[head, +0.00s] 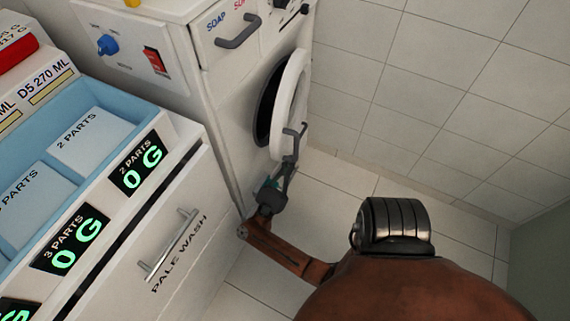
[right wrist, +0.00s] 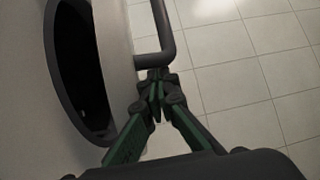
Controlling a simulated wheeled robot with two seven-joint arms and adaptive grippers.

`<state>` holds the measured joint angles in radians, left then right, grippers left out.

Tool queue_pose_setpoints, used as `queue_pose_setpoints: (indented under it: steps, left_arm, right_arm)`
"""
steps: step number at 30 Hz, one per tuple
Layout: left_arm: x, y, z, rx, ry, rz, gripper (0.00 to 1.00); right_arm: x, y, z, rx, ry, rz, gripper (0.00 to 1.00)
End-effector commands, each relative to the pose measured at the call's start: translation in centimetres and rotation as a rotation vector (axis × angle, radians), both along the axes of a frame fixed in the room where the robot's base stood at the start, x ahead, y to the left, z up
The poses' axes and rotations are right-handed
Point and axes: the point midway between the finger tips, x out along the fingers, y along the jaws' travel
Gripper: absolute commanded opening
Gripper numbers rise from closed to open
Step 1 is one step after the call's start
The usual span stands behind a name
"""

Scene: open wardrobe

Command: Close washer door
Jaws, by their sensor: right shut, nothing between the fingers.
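The white washer (head: 225,110) stands at the upper middle of the head view. Its round door (head: 291,88) is ajar, with a dark gap between it and the washer front. The dark door handle (head: 296,129) sticks out from the door's lower part. My right gripper (head: 290,163) is shut and empty, just below the handle. In the right wrist view my right gripper (right wrist: 157,80) has its fingertips together at the end of the handle bar (right wrist: 167,40); I cannot tell if they touch. The door's pale surface (right wrist: 118,45) is to its left. My left gripper is not in view.
A white cabinet with the PALE WASH drawer (head: 165,255) and a blue tray (head: 118,97) stands at the left. The tiled wall (head: 420,90) is on the right. Tiled floor (head: 330,185) is open between cabinet and wall.

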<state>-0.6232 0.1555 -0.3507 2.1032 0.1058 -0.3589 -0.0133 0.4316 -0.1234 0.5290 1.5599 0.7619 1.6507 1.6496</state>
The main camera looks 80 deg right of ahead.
Motion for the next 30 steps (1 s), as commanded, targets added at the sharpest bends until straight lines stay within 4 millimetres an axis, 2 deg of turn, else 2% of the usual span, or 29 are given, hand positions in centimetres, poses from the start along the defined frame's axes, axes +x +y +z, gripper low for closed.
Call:
queue_pose_setpoints:
  steps: [6,17,30]
  left_arm:
    - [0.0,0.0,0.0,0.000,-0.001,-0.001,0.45]
    - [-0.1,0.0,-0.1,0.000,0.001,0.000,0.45]
    - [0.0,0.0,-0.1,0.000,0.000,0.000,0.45]
  right_arm:
    - [1.1,0.8,0.0,0.001,-0.001,0.017,0.00]
    - [1.8,1.7,-0.5,0.002,-0.001,0.025,0.00]
    - [4.1,7.5,-5.9,0.004,0.002,0.024,0.00]
